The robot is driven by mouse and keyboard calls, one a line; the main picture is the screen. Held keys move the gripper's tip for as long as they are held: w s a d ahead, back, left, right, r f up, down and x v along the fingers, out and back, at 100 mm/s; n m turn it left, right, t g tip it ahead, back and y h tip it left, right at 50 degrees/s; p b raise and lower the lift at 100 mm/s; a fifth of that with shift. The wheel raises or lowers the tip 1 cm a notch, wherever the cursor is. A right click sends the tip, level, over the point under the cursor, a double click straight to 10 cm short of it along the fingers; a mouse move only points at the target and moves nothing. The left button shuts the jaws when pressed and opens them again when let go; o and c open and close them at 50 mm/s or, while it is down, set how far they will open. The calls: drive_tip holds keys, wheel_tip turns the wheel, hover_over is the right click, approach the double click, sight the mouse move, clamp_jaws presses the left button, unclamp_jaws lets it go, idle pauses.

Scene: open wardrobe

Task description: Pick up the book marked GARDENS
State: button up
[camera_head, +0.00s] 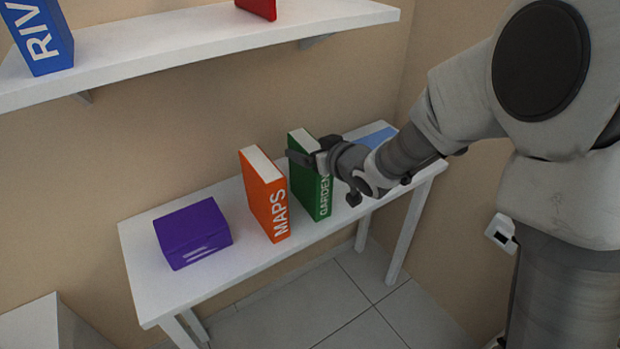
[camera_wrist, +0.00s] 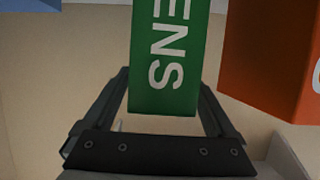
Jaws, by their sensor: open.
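The green book marked GARDENS (camera_head: 308,190) stands upright on the white table, its spine facing the front; part of it is hidden behind my gripper in the head view. My gripper (camera_head: 300,158) is at the upper part of the green book. In the wrist view the book's spine (camera_wrist: 168,60) shows the letters ENS and lies between the two open fingers (camera_wrist: 165,95). I cannot tell whether either finger touches the book.
The orange MAPS book (camera_head: 264,195) stands upright just left of the green one. A purple box (camera_head: 193,234) sits farther left on the white table (camera_head: 150,290). A blue item (camera_head: 372,136) lies at the right end. Above is a white shelf (camera_head: 170,60) with a blue book (camera_head: 42,40).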

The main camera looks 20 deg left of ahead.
clamp_jaws()
idle(0.5)
drive_tip(key=shift+r, duration=0.1)
